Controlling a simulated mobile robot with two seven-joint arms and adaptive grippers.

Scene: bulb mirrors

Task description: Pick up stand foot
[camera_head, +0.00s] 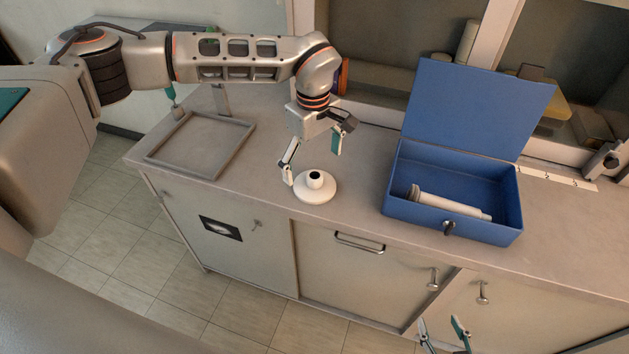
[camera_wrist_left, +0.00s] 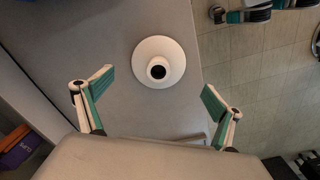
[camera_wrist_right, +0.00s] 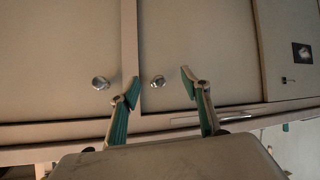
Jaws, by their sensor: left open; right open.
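The white stand foot (camera_head: 316,190) is a round base with a short hollow neck. It stands upright on the grey counter near its front edge. In the left wrist view the stand foot (camera_wrist_left: 159,62) shows from above, with its dark hole facing the camera. My left gripper (camera_head: 311,167) is open just above and around the foot's place, with a finger to each side; in the left wrist view my left gripper (camera_wrist_left: 157,78) is open and empty. My right gripper (camera_head: 443,327) is open and empty, low in front of the cabinets; the right wrist view also shows my right gripper (camera_wrist_right: 159,78).
An open blue box (camera_head: 400,203) stands to the right on the counter, lid raised, with a pale cylindrical rod (camera_head: 450,204) inside. A shallow grey tray (camera_head: 158,158) lies to the left. Cabinet doors (camera_head: 340,277) with knobs and a handle are below the counter.

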